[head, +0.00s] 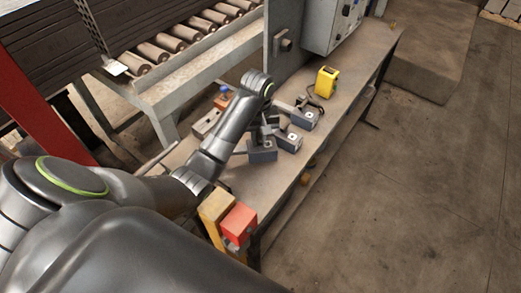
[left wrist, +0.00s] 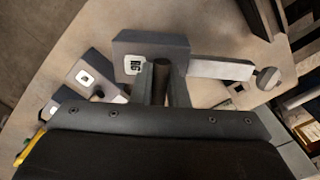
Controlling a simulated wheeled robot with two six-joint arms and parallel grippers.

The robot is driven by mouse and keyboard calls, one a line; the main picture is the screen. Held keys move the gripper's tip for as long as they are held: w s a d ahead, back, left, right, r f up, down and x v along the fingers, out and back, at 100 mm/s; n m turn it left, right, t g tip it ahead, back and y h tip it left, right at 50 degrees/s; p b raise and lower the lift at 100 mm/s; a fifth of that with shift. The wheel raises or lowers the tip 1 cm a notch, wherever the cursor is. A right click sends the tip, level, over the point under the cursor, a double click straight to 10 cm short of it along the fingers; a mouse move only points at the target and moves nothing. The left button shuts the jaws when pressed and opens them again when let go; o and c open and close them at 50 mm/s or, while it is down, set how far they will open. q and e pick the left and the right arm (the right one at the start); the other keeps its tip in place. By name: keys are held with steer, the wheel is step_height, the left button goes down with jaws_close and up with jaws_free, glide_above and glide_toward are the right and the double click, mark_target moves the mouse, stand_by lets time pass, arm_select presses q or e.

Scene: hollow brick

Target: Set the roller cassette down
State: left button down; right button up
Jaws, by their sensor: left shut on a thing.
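The roller cassette (head: 262,152) is a dark grey block at the near end of a group of similar blocks on the bench. In the left wrist view the cassette (left wrist: 140,47) shows a white label, a pale bar to the right and a round knob at the bar's end. My left gripper (head: 266,132) is shut on it; its two fingers (left wrist: 162,85) close around a dark upright part beside the block. I cannot tell whether its underside touches the bench. My right gripper is not in view.
Two more grey cassettes (head: 289,141) (head: 306,118) sit close to the right on the bench (head: 236,182). A yellow device (head: 326,82) stands behind them. A red block (head: 239,222) is at the near edge. A roller conveyor (head: 172,42) is at upper left. Bare bench lies nearer me.

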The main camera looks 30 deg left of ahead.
mark_target(258, 148)
arm_select(q)
steer(key=shift+f, duration=0.45)
step_height(258, 148, down, 3)
steer(key=shift+f, duration=0.5)
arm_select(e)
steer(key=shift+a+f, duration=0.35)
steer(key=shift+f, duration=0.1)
arm_select(q)
steer(key=shift+f, duration=0.1)
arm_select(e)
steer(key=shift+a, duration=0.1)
arm_select(q)
steer(key=c, duration=1.4)
jaws_free()
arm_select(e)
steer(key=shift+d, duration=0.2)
